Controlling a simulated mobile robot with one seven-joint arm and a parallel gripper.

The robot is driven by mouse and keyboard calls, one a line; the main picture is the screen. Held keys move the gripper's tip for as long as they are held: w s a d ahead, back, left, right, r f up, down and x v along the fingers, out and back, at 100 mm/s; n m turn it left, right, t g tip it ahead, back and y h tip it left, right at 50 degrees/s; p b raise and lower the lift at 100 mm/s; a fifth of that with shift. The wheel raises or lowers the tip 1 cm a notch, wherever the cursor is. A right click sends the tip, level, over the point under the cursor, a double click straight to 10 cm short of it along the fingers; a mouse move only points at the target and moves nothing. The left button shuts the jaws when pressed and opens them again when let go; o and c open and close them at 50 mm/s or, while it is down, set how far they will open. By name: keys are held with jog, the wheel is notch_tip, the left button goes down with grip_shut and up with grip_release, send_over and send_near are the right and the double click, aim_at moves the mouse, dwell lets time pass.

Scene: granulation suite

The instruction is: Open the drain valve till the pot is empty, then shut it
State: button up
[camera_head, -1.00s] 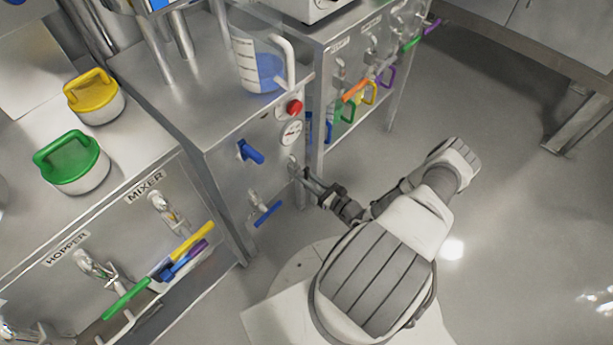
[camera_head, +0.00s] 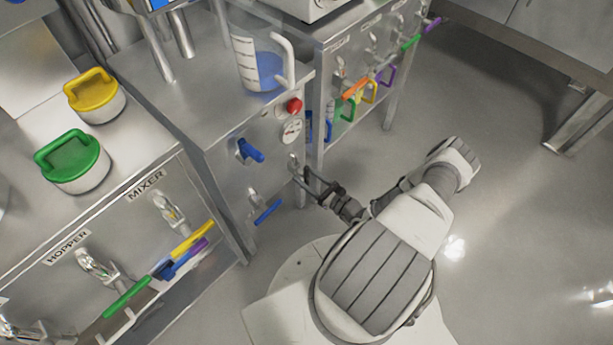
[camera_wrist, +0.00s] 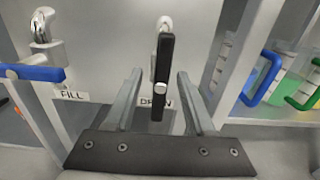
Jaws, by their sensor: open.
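In the wrist view the drain valve's black handle (camera_wrist: 162,75) stands upright in the picture, on a metal fitting on the grey panel. The label behind it is partly covered but reads like "DRAIN". My gripper (camera_wrist: 157,95) is open, with one finger on each side of the handle and a gap on both sides. In the head view my gripper (camera_head: 308,182) is at the cabinet's right front edge, beside the drain fitting (camera_head: 294,163). A clear jug (camera_head: 250,62) with blue liquid stands on the cabinet; I cannot tell whether it is the pot.
The fill valve's blue handle (camera_wrist: 35,73) lies left of my gripper.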

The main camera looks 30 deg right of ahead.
jog(key=shift+d, duration=0.1)
jog(key=p+v, duration=0.2)
jog(key=v, duration=1.5)
jog(key=shift+s+p, duration=0.2)
jog(key=shift+p, duration=0.15)
jog(key=shift+r, duration=0.1)
